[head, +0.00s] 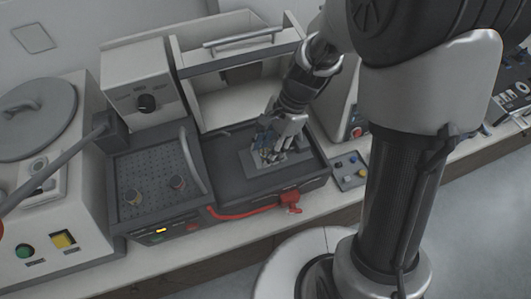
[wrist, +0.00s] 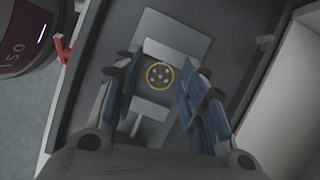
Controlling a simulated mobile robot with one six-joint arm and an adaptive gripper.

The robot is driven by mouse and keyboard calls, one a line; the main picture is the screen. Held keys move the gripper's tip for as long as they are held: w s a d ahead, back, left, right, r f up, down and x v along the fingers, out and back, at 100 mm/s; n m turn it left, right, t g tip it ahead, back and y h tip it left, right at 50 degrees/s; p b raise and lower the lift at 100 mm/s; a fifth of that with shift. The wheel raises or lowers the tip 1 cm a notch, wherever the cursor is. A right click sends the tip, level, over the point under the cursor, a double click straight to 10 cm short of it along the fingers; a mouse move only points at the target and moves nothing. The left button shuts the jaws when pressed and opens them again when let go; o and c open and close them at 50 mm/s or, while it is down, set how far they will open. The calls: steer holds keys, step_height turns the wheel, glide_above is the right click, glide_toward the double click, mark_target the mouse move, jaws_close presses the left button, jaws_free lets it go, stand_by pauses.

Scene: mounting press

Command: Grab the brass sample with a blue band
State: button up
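A round sample with a brass-yellow rim (wrist: 160,75) and several pale spots on its top face sits at a grey holder block (wrist: 178,33) in the wrist view. I look almost straight down on it, so no blue band shows. My gripper (wrist: 157,88) is open, its blue-padded fingers on either side of the sample with gaps at both sides. In the head view my gripper (head: 270,150) is low over the grey block (head: 298,160) in the dark tray, and its fingers largely hide the sample.
A raised white hood (head: 240,95) stands behind my gripper. A small button panel (head: 350,170) lies to the right.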

jaws_close()
steer(key=shift+r, duration=0.1)
stand_by(0.3)
